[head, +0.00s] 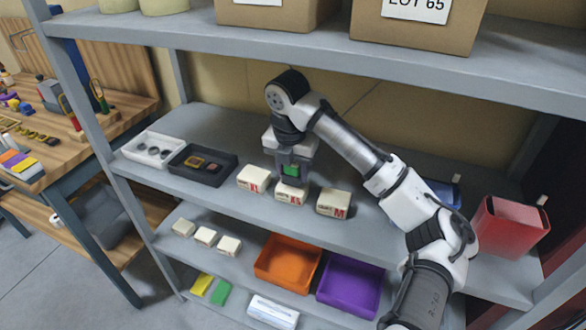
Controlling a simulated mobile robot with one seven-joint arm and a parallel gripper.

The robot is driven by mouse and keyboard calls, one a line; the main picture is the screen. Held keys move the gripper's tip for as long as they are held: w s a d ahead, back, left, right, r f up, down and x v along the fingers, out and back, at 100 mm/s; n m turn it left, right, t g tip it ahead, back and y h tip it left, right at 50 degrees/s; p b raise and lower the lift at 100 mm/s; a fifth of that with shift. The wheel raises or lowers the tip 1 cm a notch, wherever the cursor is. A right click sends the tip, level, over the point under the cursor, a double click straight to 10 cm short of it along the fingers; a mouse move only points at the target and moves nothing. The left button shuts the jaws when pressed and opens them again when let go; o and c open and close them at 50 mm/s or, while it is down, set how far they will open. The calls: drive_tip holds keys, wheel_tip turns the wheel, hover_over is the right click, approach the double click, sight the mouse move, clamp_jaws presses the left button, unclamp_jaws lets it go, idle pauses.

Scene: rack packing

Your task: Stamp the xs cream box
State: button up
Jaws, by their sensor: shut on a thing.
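My gripper (290,172) points down over the middle shelf, shut on a small green thing (291,170), probably a stamp, though its shape is mostly hidden by the fingers. Directly below it is the middle cream box (291,191); I cannot tell whether the held thing touches its top. A cream box (254,178) stands to its left and another cream box (333,203) to its right, both with red and dark print on the front. The print is too small to read surely, so I cannot tell which box is xs.
A black tray (225,180) with small items and a white tray (137,162) with round pieces stand left. A red bin (510,225) stands right. Below are smaller cream boxes (205,237), an orange bin (258,272) and a purple bin (348,307). The upper shelf (330,50) overhangs my arm.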

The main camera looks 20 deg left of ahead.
drive_tip(key=shift+f, duration=0.6)
idle(1.8)
